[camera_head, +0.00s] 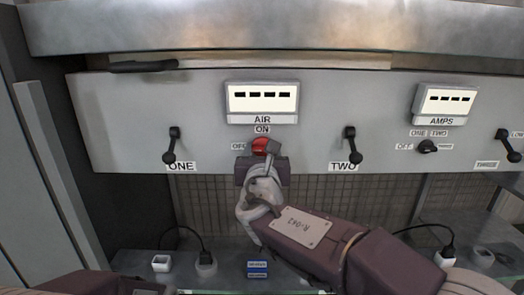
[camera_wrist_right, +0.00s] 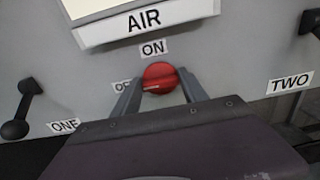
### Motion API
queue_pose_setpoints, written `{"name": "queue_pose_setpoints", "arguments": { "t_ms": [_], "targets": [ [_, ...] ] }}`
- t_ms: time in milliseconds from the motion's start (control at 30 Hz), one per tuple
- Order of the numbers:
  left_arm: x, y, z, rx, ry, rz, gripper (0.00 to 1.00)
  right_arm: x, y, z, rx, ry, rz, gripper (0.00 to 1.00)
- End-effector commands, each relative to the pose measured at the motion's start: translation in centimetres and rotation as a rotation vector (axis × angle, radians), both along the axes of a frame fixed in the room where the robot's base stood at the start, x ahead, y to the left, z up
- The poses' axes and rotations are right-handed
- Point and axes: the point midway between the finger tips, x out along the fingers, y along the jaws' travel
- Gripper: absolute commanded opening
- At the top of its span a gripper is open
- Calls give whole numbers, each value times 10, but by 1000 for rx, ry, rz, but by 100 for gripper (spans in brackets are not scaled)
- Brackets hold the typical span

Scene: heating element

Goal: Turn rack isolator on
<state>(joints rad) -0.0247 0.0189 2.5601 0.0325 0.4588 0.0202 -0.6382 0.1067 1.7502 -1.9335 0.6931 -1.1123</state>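The red rack isolator knob (camera_head: 260,146) sits under the AIR display, between ONE and TWO. In the right wrist view the knob (camera_wrist_right: 159,77) has a pale mark pointing left toward the partly hidden OFF label (camera_wrist_right: 122,86); the ON label (camera_wrist_right: 153,49) is just above it. My right gripper (camera_head: 264,158) is at the panel in front of the knob. In the right wrist view its two fingers (camera_wrist_right: 160,86) are apart, one on each side of the knob; firm contact is not visible. Part of my left arm shows at the bottom left, but its gripper does not.
Black levers stand left (camera_head: 172,146) and right (camera_head: 351,146) of the knob, labelled ONE and TWO. A black selector (camera_head: 427,146) sits below the AMPS display (camera_head: 445,103). Sockets and cables (camera_head: 205,262) lie on the lower shelf.

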Motion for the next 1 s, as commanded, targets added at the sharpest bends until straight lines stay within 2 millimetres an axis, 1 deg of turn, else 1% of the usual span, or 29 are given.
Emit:
{"name": "queue_pose_setpoints", "arguments": {
  "t_ms": [267, 467, 700, 1000],
  "targets": [
    [0, 0, -4, 0, 0, 0, 36, 0, 1, -2, 17, 0, 3, 10],
    [0, 0, -20, 0, 0, 0, 36, 0, 0, -4, 106, -2, 3, 10],
    [0, 0, -49, 0, 0, 0, 36, 0, 0, -6, 305, -3, 3, 10],
    [0, 0, -80, 0, 0, 0, 36, 0, -1, -6, 591, -2, 3, 10]
  ]
}}
